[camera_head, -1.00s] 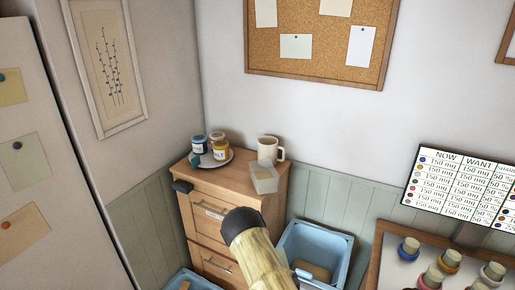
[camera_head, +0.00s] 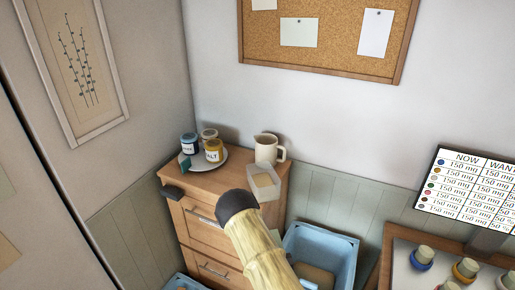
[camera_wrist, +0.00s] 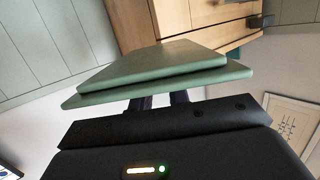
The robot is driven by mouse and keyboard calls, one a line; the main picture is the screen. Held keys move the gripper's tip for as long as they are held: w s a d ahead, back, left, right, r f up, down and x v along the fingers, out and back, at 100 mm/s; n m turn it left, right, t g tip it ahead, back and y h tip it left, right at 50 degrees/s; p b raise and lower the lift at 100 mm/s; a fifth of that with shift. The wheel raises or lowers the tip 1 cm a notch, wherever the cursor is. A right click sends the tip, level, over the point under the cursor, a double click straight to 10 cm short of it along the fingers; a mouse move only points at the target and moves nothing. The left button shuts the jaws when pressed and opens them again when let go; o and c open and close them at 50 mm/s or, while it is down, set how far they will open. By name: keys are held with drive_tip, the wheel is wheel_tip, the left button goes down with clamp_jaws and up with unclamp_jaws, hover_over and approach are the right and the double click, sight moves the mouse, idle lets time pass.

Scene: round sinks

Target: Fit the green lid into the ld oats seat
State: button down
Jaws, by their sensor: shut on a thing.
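The green lid (camera_wrist: 160,80) is a flat rectangular piece with a smaller raised step. It fills the middle of the wrist view. My gripper (camera_wrist: 165,100) is shut on the lid's near edge, its dark fingers partly hidden under it. In the head view, an open pale rectangular box (camera_head: 262,194) with beige contents stands at the front right of the wooden cabinet top. It looks like the oats box, but I can read no label on it. My arm crosses in front of the cabinet there, and neither gripper nor lid shows clearly.
A white mug (camera_head: 266,149) stands behind the box. A plate (camera_head: 220,160) with several jars and a small teal item is to its left. Blue bins (camera_head: 345,257) stand beside the cabinet (camera_head: 207,184). A screen (camera_head: 470,185) and a rack of bottles are at right.

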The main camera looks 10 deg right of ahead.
drive_tip(key=shift+s+a, duration=0.15)
drive_tip(key=shift+s, duration=0.1)
drive_tip(key=shift+r, duration=0.25)
wheel_tip(320, 180, up, 8)
drive_tip(key=p, duration=0.9)
drive_tip(key=shift+r, duration=0.2)
drive_tip(key=shift+s+f+b, duration=0.1)
drive_tip(key=shift+f+b, duration=0.35)
drive_tip(key=shift+f, duration=0.15)
drive_tip(key=shift+d, duration=0.2)
drive_tip(key=shift+r, duration=0.15)
